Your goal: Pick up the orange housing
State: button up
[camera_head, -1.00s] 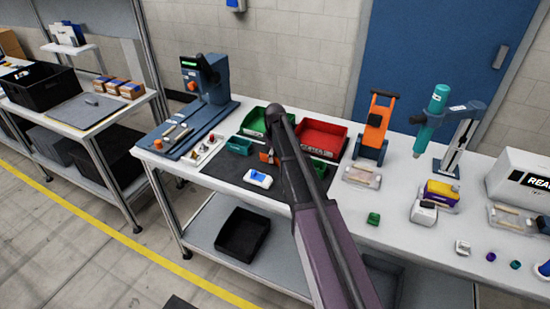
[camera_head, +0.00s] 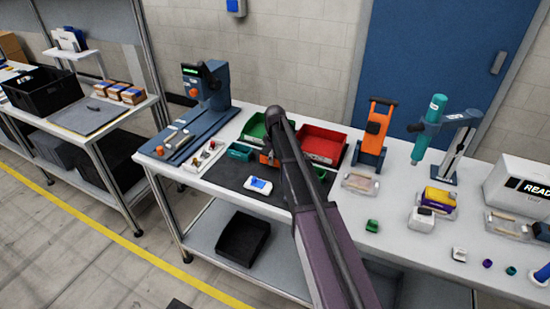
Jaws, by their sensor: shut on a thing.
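The orange housing (camera_head: 267,158) shows as a small orange patch just left of my dark arm, above the dark mat (camera_head: 231,172) on the workbench. My gripper (camera_head: 270,152) is at the housing, mostly hidden behind my arm, and is shut on it. The fingers are too small and covered to make out. I cannot tell how far the housing is from the mat.
A green bin (camera_head: 253,127) and a red bin (camera_head: 323,143) stand behind the mat. A teal tray (camera_head: 240,152) and a white-and-blue part (camera_head: 258,185) are close by. A blue press (camera_head: 208,88) stands left, an orange-framed fixture (camera_head: 371,135) right.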

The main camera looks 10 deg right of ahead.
jog(key=shift+r+p, duration=0.35)
jog(key=shift+r, duration=0.25)
jog(key=s+a, duration=0.1)
jog(key=s, duration=0.4)
jog(key=s+a+r+p, duration=0.1)
jog(key=s, duration=0.4)
jog(key=s+a, duration=0.1)
jog(key=s, duration=0.4)
jog(key=shift+s+r, duration=0.15)
jog(key=shift+s, duration=0.25)
jog(key=shift+r+p, duration=0.15)
jog(key=shift+p, duration=0.2)
notch_tip(320, 180, up, 10)
jog(key=p, duration=1)
jog(key=shift+r, duration=0.2)
